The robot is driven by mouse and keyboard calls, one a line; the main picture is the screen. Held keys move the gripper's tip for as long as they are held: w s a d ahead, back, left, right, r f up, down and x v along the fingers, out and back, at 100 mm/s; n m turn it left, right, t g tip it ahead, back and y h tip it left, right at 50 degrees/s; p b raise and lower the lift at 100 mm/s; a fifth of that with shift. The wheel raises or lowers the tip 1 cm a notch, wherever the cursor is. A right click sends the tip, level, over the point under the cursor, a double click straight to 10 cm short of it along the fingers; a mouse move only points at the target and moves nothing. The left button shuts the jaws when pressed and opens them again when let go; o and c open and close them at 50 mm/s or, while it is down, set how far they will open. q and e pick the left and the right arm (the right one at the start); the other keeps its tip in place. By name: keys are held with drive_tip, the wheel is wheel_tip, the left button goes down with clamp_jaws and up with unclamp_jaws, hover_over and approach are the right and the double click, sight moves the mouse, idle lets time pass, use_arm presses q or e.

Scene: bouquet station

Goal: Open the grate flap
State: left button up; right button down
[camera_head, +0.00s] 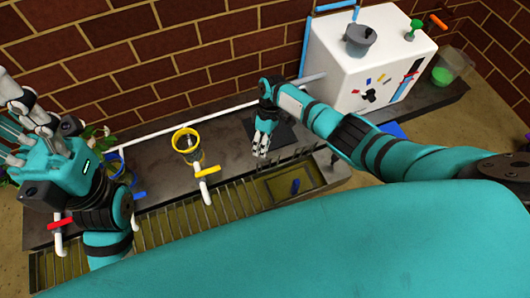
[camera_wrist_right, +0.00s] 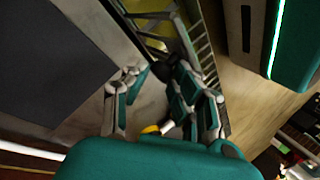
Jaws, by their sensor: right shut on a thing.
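My right gripper (camera_head: 262,152) points down at the back edge of the trough in the head view. In the right wrist view its fingers (camera_wrist_right: 160,100) are close around something mostly hidden, beside a barred metal frame (camera_wrist_right: 203,42) that looks like the grate flap. The contact itself is hidden. In the head view the trough (camera_head: 318,186) has a section without bars across it on the right, showing murky yellow-green inside and a small blue piece (camera_head: 295,186). The fixed grate bars (camera_head: 165,226) run to the left. My left gripper (camera_head: 25,135) is raised at the far left; its finger opening is unclear.
A yellow ring funnel (camera_head: 187,141) and a white pipe with a yellow handle (camera_head: 207,172) stand left of my right gripper. A white box (camera_head: 350,72) with a grey funnel (camera_head: 360,36) stands behind. A green-filled cup (camera_head: 447,70) is at the far right. A brick wall closes the back.

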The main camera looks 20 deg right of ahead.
drive_tip(key=shift+d+f, duration=0.2)
drive_tip(key=shift+f, duration=0.5)
drive_tip(key=c, duration=1.1)
unclamp_jaws()
drive_tip(key=shift+f, duration=0.15)
drive_tip(key=shift+a, duration=0.1)
drive_tip(key=shift+w+r, duration=0.15)
drive_tip(key=shift+r, duration=0.15)
drive_tip(key=v, duration=1.1)
drive_tip(key=shift+r, duration=0.4)
drive_tip(key=shift+w, duration=0.1)
